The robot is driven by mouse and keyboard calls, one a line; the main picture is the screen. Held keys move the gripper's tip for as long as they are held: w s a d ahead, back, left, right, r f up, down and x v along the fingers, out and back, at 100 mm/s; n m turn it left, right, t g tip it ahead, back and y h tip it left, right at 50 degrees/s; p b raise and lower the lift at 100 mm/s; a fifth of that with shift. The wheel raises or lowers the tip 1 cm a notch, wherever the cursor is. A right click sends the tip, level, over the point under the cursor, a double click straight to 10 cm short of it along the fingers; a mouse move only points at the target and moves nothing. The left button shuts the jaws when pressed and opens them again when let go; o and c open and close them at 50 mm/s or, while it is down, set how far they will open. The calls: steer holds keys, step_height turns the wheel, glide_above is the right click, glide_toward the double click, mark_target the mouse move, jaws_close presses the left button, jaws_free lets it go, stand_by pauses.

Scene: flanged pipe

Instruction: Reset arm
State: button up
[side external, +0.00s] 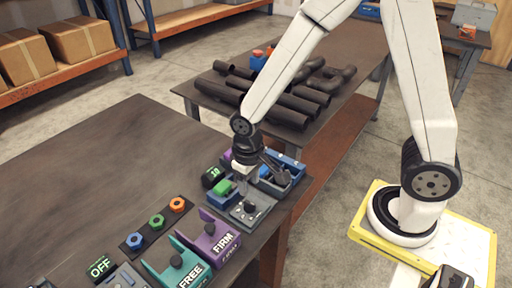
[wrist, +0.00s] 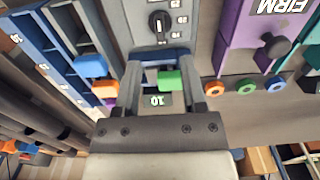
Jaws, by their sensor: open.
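My gripper (side external: 243,192) hangs at the end of the white arm, low over the grey dial panel on the near workbench. In the wrist view my gripper (wrist: 160,62) has its two fingers apart, with no object held between them. The dial panel (wrist: 178,28) with its black knob (wrist: 159,22) lies just past the fingertips. A green block (wrist: 168,80) shows in the gap between the fingers, and it also appears left of the gripper in the side view (side external: 222,187). I cannot tell its exact height relative to the fingers.
Blue bins (side external: 288,168) stand right of the gripper. The purple FIRM holder (side external: 212,236) and teal FREE holder (side external: 178,262) stand nearer the camera. Orange, green and blue nuts sit on a strip (side external: 146,228). Dark pipes (side external: 290,100) cover the rear table. The near workbench's left side is clear.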

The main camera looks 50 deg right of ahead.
steer(key=shift+r, duration=0.45)
steer(key=s+d+r+t, duration=0.2)
steer(key=s+d+r, duration=0.2)
steer(key=d, duration=0.3)
steer(key=shift+r+t, duration=0.2)
steer(key=shift+t, duration=0.1)
